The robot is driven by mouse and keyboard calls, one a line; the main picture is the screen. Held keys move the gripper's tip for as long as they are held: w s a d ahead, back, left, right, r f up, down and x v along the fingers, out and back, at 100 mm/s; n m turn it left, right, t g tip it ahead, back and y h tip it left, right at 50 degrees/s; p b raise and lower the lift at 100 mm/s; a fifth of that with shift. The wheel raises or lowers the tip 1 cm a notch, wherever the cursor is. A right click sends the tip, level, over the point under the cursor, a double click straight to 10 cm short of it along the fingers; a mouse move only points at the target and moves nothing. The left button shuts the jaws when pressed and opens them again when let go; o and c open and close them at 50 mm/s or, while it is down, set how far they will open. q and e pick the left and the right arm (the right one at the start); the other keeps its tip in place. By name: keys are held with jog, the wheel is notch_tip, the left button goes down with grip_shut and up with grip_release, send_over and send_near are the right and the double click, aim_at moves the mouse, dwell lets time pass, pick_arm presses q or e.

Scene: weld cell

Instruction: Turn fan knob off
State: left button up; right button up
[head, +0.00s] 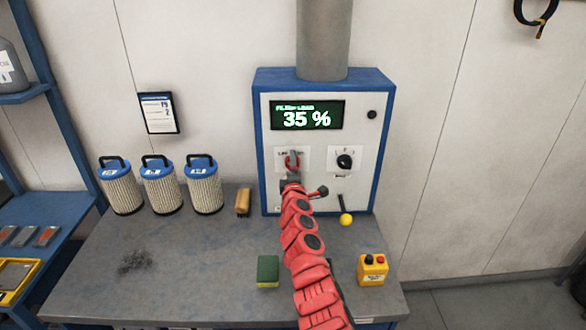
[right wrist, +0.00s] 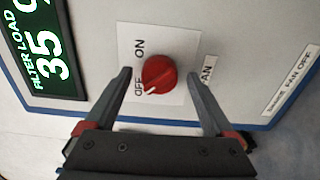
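The fan knob (right wrist: 159,72) is a round red knob on a white plate with ON and OFF printed on it and FAN beside it. Its white mark points down and left in the right wrist view, beside the word OFF. In the head view the knob (head: 292,160) is partly hidden by my right gripper (head: 291,178). In the right wrist view my right gripper (right wrist: 160,75) is open, one finger on each side of the knob, with a visible gap on both sides. My left gripper is not in view.
The blue-edged control box (head: 384,130) has a display (head: 308,115) reading 35 %, a black knob (head: 345,161) and a yellow-ended lever (head: 346,219). Filters (head: 161,186), a brush (head: 243,202), a sponge (head: 267,271) and a yellow button box (head: 372,269) stand on the bench (head: 190,270).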

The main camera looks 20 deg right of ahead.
jog(key=shift+s, duration=0.15)
jog(key=b+v, duration=0.2)
jog(key=v, duration=1.5)
dwell(0.5)
